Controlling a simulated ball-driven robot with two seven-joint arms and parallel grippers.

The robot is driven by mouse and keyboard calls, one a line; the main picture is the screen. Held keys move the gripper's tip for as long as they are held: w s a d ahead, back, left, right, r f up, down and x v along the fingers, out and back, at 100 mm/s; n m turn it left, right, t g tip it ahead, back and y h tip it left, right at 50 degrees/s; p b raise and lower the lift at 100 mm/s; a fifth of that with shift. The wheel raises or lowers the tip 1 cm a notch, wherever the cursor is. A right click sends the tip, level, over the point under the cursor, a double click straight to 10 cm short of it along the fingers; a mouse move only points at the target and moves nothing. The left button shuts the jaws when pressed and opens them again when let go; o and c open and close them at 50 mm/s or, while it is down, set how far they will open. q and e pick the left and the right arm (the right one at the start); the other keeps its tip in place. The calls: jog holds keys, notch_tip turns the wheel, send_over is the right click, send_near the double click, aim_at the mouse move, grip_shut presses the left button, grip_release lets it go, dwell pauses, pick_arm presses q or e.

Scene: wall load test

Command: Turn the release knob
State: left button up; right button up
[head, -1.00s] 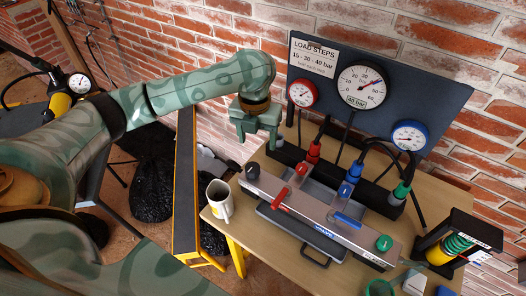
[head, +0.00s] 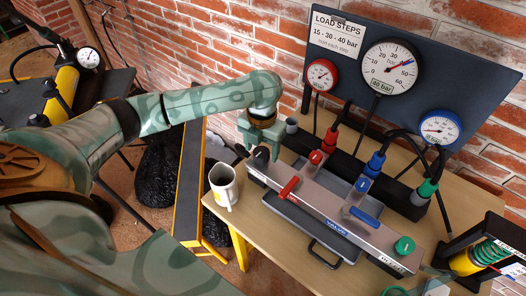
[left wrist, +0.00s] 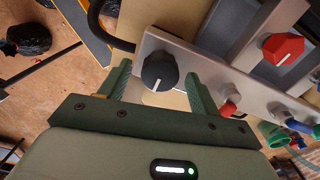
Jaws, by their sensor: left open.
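The black knob (head: 262,153) with a white mark sits at the left end of the grey metal valve panel (head: 328,206) on the bench. It also shows in the left wrist view (left wrist: 160,72), its white line pointing down and slightly left. My left gripper (head: 259,147) is open at the knob, pointing down. In the left wrist view the two green fingers (left wrist: 157,75) stand on either side of the knob with gaps to it. I cannot tell how far down around the knob the fingertips reach. My right gripper is out of view.
A red lever (head: 289,187), a blue lever (head: 363,215) and a green knob (head: 404,245) stand along the panel. A white mug (head: 222,186) stands just left of it. Hoses run behind to the gauge board (head: 420,105). The large gauge (head: 389,67) reads near 40 bar.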

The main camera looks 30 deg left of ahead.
pick_arm(q)
jog(key=shift+f, duration=0.15)
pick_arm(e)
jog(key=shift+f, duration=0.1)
